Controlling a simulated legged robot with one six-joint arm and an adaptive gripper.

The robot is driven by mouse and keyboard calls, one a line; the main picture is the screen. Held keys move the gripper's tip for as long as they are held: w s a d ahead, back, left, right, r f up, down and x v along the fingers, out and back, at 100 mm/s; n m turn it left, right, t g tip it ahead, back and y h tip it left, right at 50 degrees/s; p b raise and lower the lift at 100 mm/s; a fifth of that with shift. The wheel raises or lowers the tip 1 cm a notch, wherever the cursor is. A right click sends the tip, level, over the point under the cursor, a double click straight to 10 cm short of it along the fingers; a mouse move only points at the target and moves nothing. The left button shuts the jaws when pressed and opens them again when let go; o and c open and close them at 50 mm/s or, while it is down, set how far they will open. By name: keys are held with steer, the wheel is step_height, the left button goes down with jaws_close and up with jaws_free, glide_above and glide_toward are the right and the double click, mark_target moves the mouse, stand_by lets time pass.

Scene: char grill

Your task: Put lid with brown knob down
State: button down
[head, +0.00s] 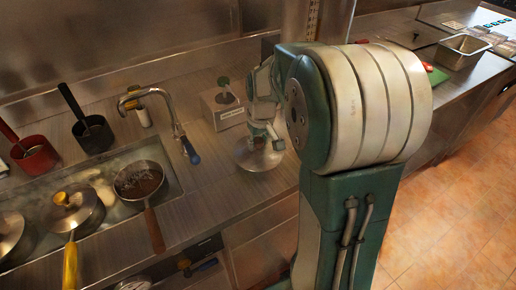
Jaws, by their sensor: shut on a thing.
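A round silver lid (255,157) is at the counter to the right of the sink, below my gripper. My gripper (262,139) is shut on the lid at its top. The knob is mostly hidden between the fingers, so its colour is unclear. The lid looks close to level. I cannot tell whether its rim touches the counter or hangs just above it.
A white box (223,107) stands just behind the lid. To the left are a faucet (165,98), a brown-handled pan (139,180) and a yellow-knobbed lidded pan (72,209) at the sink. A black container (93,134) and red container (35,156) stand behind.

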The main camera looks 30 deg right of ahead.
mark_target(259, 149)
step_height(259, 149, down, 3)
steer(key=shift+d+r, duration=0.1)
steer(key=shift+d, duration=0.4)
steer(key=shift+c, duration=1.5)
jaws_free()
steer(key=shift+a+f, duration=0.15)
steer(key=shift+f, duration=0.05)
steer(key=shift+a, duration=0.2)
